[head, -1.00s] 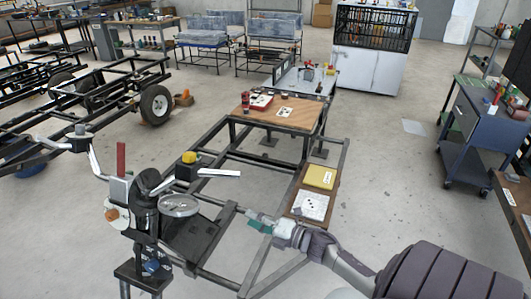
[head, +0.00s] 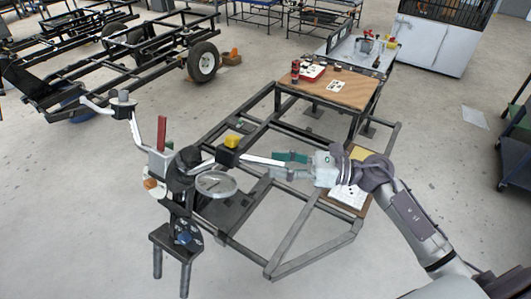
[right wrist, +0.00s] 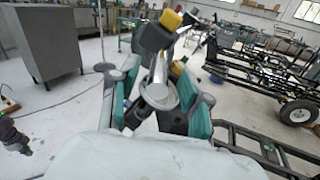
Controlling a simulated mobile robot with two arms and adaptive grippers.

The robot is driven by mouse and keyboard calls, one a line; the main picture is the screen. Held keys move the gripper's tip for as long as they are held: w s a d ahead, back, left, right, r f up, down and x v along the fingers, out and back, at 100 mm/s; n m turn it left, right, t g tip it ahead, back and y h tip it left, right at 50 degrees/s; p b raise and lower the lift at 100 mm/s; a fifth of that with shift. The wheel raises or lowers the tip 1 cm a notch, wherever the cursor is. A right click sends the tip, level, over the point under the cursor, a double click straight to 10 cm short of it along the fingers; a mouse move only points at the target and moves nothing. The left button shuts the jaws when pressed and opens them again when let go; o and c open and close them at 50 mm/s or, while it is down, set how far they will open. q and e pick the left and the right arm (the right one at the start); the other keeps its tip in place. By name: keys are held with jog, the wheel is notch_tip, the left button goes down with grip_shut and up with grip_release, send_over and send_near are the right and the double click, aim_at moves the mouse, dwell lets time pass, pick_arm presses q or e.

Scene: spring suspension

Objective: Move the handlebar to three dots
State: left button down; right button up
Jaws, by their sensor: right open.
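The handlebar (head: 258,160) is a pale bar reaching right from a dark hub on an upright post, with a yellow block near its inner end. A second pale bar (head: 137,130) reaches up to the left. My right gripper (head: 287,165) is open at the outer end of the right bar. In the right wrist view its green-padded fingers (right wrist: 160,100) stand either side of the silver bar (right wrist: 157,72); I cannot tell whether they touch it. A white card with dark dots (head: 347,196) lies right of the frame, partly behind my right arm. My left gripper is out of view.
A low black metal frame (head: 300,262) lies on the floor around the post. A wooden-topped table (head: 320,92) behind it holds a red box (head: 312,71) and another marked card (head: 337,86). A yellow card (head: 362,153) is near my right arm.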

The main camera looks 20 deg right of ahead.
aim_at(265, 162)
jog(key=x, duration=0.2)
jog(key=shift+a+r+p, duration=0.2)
jog(key=shift+a+p, duration=0.1)
jog(key=shift+p, duration=0.1)
jog(key=shift+w+a, duration=0.25)
jog(key=shift+a, duration=0.05)
jog(key=shift+w+a+f, duration=0.15)
jog(key=shift+f, duration=0.05)
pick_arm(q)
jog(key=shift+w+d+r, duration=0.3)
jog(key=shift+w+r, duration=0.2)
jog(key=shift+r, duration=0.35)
pick_arm(e)
grip_shut()
